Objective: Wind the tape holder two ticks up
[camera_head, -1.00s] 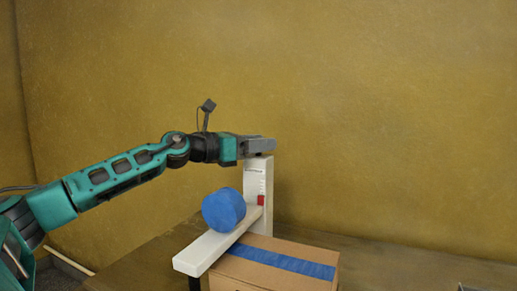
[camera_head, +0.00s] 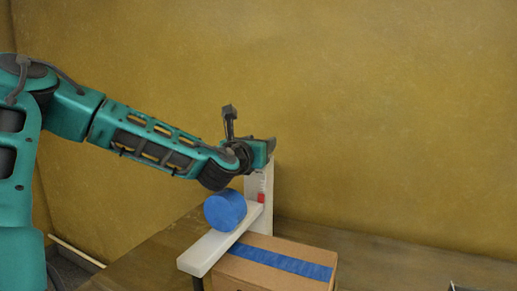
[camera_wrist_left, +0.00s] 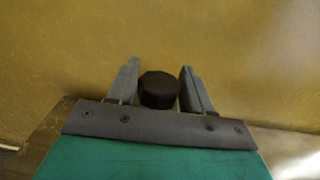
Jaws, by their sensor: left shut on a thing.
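The white tape holder (camera_head: 215,250) has a long arm and an upright post (camera_head: 268,185) with tick marks and a red marker (camera_head: 261,198) low on the scale. A blue tape roll (camera_head: 225,210) sits on its arm. My left gripper (camera_head: 270,150) is at the top of the post. In the left wrist view, a round black knob (camera_wrist_left: 159,89) is between the fingers of my left gripper (camera_wrist_left: 158,88), and it is shut on this knob. In the head view the knob is hidden behind the gripper. My right gripper is not in view.
A cardboard box (camera_head: 255,279) with a blue tape strip (camera_head: 285,262) along its top stands beside the holder's arm. The wooden table (camera_head: 380,265) is clear to the right. A plain yellow-brown wall stands behind.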

